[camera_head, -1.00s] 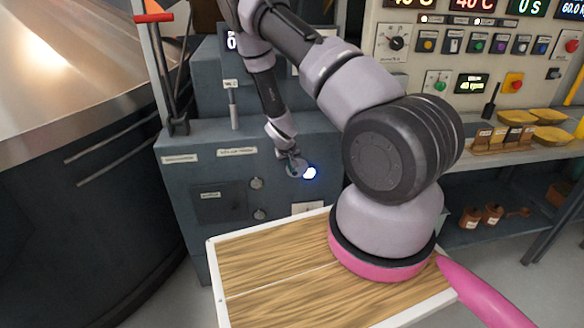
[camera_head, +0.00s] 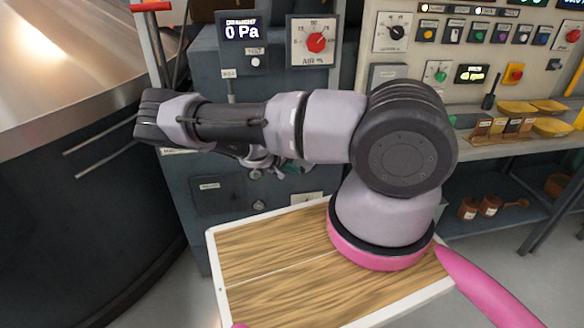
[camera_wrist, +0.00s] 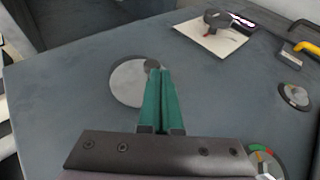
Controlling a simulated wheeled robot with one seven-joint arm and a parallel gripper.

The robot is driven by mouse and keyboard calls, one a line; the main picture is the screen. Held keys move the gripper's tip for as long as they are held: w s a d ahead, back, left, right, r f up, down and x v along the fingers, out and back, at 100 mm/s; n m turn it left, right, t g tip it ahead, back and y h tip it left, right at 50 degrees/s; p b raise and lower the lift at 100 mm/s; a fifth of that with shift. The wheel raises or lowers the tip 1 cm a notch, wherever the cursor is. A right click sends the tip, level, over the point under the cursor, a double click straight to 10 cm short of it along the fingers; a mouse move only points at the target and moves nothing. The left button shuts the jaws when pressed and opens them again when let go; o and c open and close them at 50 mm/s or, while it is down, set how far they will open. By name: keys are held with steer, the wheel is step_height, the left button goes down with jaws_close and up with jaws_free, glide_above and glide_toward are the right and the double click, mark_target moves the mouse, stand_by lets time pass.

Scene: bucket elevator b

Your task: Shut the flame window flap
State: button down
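In the wrist view a round light-grey disc (camera_wrist: 128,84), which looks like the flame window flap, lies flat on the blue-grey cabinet face. A small dark knob or pivot (camera_wrist: 152,65) sits at its upper right edge. My gripper (camera_wrist: 160,72) has its two green fingers together, with nothing visible between them. The fingertips are at the disc's right edge and cover part of it; I cannot tell whether they touch it. No blue-white glow shows around the disc. In the head view my gripper (camera_head: 292,166) is mostly behind my arm, and the window is hidden there.
The blue-grey cabinet carries a 0 Pa display (camera_head: 242,32) and a red air knob (camera_head: 316,42). A dark hatch (camera_head: 218,194) sits low on its front. A large metal vessel (camera_head: 70,60) stands at left. A shelf with yellow scoops (camera_head: 517,108) is at right.

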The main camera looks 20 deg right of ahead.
steer(key=shift+s+d+f, duration=0.15)
steer(key=shift+d+f, duration=0.5)
steer(key=shift+f, duration=0.05)
steer(key=shift+s+d+f, duration=0.1)
steer(key=shift+d+f, duration=0.55)
